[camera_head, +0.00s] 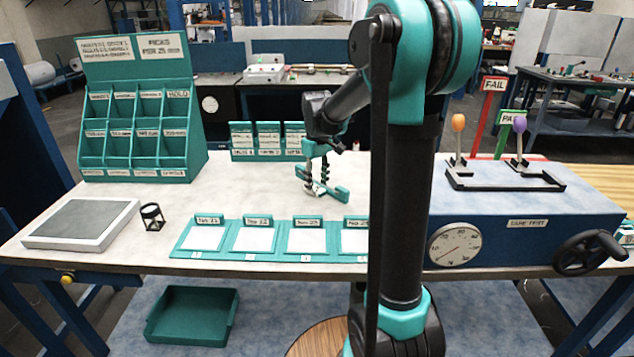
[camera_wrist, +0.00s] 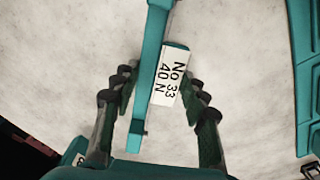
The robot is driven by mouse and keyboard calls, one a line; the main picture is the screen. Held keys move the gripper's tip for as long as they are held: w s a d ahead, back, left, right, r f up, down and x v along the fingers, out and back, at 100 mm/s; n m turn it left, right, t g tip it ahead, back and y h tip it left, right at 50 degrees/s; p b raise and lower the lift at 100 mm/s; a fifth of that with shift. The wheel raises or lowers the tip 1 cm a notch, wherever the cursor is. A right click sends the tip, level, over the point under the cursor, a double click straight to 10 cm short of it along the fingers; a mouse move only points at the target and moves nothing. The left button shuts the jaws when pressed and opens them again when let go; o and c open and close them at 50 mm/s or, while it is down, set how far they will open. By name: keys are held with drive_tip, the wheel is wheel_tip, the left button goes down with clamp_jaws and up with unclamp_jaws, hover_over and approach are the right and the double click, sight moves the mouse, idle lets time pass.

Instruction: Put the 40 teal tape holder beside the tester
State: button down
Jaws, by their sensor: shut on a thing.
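The teal tape holder (camera_head: 338,196) shows in the head view above the middle of the white tabletop. In the wrist view the teal holder (camera_wrist: 136,142) has a white tag reading "No 33 40 N" and runs between the fingers. My gripper (camera_head: 318,186) is shut on it, one finger on each side; the wrist view shows my gripper (camera_wrist: 160,95) too. Whether the holder touches the table I cannot tell. The tester (camera_head: 482,252) is a blue box at the right with a dial, a handwheel and two upright clamps with orange and purple knobs. My arm hides the table left of it.
A row of teal trays with white cards (camera_head: 236,246) lies along the front edge. A teal pigeonhole rack (camera_head: 140,165) stands at the back left, a small teal rack (camera_head: 268,155) at the back middle.

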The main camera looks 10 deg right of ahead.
drive_tip(key=c, duration=0.8)
unclamp_jaws()
drive_tip(key=shift+c, duration=0.2)
drive_tip(key=shift+r, duration=0.1)
